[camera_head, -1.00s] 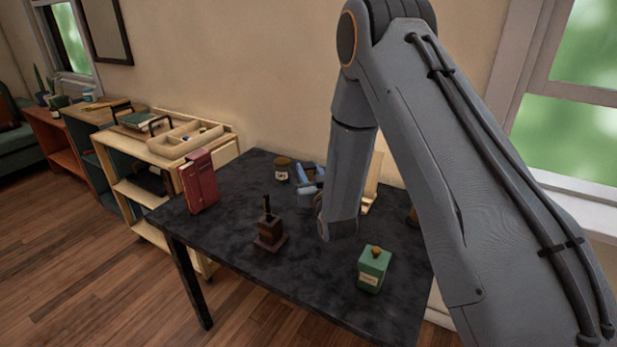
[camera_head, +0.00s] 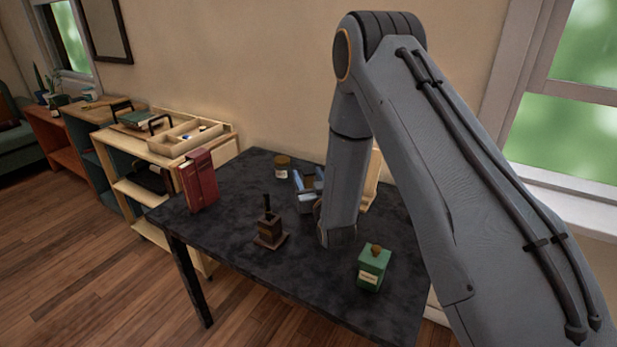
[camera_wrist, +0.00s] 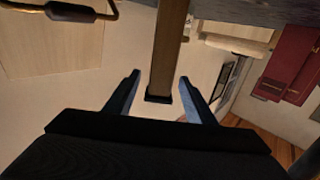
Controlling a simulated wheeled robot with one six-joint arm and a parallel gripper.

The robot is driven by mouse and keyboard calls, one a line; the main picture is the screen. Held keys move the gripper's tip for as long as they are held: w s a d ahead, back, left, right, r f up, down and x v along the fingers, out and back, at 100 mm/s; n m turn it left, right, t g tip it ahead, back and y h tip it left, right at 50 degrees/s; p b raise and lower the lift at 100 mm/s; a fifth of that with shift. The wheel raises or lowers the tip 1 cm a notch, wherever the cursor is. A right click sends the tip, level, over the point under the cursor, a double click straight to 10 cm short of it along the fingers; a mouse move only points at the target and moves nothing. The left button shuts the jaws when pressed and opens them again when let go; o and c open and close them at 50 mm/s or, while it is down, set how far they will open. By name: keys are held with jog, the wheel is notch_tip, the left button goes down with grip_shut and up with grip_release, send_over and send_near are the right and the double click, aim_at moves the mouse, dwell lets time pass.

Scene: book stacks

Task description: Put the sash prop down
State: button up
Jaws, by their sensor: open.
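In the wrist view a wooden bar with a dark end cap, seemingly the sash prop (camera_wrist: 170,45), runs from the dark tabletop at the picture's top to between my fingers. My gripper (camera_wrist: 159,77) is open, with a gap on both sides of the bar. I cannot tell how deep the bar sits between the fingers. I cannot make out the prop there.
A red book (camera_head: 200,182) stands at the table's left edge. A small brown stand (camera_head: 270,230), a green canister (camera_head: 373,267) and a labelled jar (camera_head: 282,167) are on the table. A pale board (camera_head: 372,182) stands behind my arm. A shelf (camera_head: 140,192) adjoins on the left.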

jog(key=shift+r, duration=0.1)
jog(key=shift+s, duration=0.25)
jog(key=s+d+b, duration=0.1)
jog(key=s+d, duration=0.1)
jog(key=s, duration=0.8)
jog(key=shift+s+d+b, duration=0.15)
jog(key=shift+s+b, duration=0.25)
jog(key=shift+s, duration=0.1)
jog(key=shift+c, duration=0.4)
jog(key=w+r+b, duration=0.5)
jog(key=r+b, duration=0.1)
jog(key=f, duration=0.4)
jog(key=a+f, duration=0.1)
jog(key=f, duration=0.2)
jog(key=shift+s+f, duration=0.1)
jog(key=shift+s, duration=0.15)
jog(key=shift+w+f, duration=0.1)
jog(key=shift+w, duration=0.15)
jog(key=shift+w+a+p, duration=0.2)
jog(key=shift+w+a, duration=0.05)
jog(key=shift+w, duration=0.9)
jog(key=shift+w+a+p, duration=0.15)
jog(key=shift+w+a, duration=0.05)
jog(key=shift+w, duration=0.95)
jog(key=shift+w+a+p, duration=0.2)
jog(key=shift+w+a, duration=0.05)
jog(key=shift+w, duration=0.9)
